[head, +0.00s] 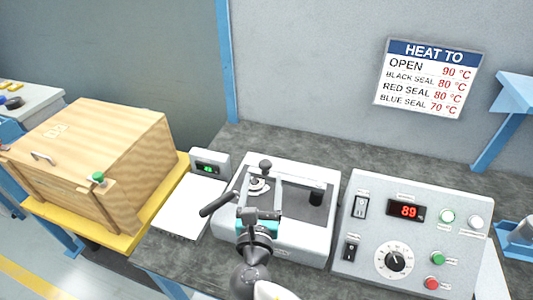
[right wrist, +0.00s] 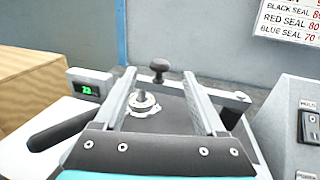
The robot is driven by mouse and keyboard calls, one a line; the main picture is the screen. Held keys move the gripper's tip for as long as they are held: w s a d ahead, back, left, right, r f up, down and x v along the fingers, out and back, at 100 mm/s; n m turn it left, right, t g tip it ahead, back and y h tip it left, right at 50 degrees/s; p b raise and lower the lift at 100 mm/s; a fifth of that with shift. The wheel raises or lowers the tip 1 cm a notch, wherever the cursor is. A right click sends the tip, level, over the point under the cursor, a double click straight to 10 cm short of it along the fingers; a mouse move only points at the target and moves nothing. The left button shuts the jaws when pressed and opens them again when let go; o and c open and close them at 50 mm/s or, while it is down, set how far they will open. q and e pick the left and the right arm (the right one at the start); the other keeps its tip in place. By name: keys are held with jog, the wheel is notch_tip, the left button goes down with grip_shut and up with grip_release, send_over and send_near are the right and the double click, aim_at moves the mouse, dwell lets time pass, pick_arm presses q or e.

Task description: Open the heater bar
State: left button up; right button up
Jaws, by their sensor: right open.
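The sealing machine (head: 322,226) is a white box with a dark top on the bench. Its grey heater bar (head: 299,182) crosses the top, partly behind my right gripper; it also shows in the right wrist view (right wrist: 229,95). I cannot tell how far the bar is raised. A black knob (head: 265,164) stands upright there; the right wrist view shows it (right wrist: 159,66) between and beyond my fingertips. My right gripper (head: 263,178) is open above the machine, fingers spread, nothing seen held. A black lever (head: 217,203) sticks out left. My left gripper is out of view.
The control box (head: 412,230) at right reads 89 in red. The wall sign (head: 428,78) lists OPEN 90 °C. A small green display (head: 209,166) stands at left beside a white sheet (head: 185,208). A wooden box (head: 95,160) stands farther left.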

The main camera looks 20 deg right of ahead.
jog(key=x, duration=1)
jog(key=shift+b, duration=0.4)
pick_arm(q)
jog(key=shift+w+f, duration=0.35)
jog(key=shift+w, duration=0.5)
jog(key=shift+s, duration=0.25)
pick_arm(e)
grip_shut()
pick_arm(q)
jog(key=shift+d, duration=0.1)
